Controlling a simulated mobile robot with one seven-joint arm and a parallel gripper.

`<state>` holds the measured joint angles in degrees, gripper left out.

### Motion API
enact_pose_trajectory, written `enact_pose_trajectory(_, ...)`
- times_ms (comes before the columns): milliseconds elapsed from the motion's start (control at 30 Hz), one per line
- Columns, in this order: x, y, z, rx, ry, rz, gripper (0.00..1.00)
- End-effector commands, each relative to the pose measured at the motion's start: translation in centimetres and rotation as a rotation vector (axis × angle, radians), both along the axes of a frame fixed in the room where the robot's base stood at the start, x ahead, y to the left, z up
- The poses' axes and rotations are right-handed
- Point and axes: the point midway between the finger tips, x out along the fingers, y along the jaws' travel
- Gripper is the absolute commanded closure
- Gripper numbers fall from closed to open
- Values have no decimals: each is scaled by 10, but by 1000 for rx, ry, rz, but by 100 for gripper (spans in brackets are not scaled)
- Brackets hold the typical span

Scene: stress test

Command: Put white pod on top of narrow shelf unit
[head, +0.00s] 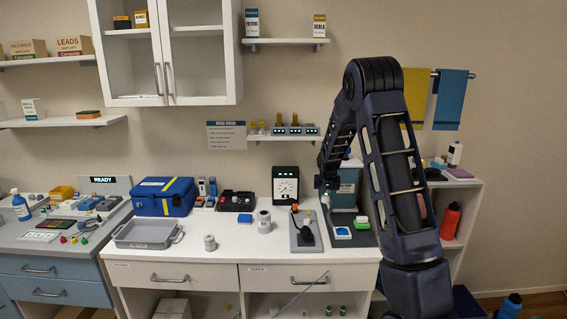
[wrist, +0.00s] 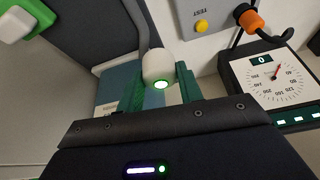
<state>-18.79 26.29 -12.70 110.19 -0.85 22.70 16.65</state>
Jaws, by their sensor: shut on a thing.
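The white pod (wrist: 157,64), a rounded capsule with a glowing green ring at one end, sits between the green fingers of my gripper (wrist: 160,80) in the wrist view. The gripper is shut on it. The narrow shelf unit (head: 472,189) stands at the right, partly hidden behind my arm. Its top carries a white bottle (head: 455,154), a purple item (head: 459,173) and other small things.
The gauge box (head: 285,184) stands left of my gripper on the counter. A red bottle (head: 450,221) stands inside the shelf unit. Towels hang above.

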Motion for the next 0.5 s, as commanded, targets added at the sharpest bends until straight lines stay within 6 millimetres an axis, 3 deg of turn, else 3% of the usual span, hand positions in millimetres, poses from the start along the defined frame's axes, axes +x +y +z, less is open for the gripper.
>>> enact_pose_trajectory(33,-2,-21,-4,-1,1,-38,89)
enact_pose_trajectory(100,-3,-44,-8,-1,-1,-82,89)
enact_pose_trajectory(200,-6,-67,-12,-1,-4,-129,89)
enact_pose_trajectory(333,-8,-84,-14,-2,-5,-162,89)
enact_pose_trajectory(500,-8,-85,-14,-1,-6,-164,89)
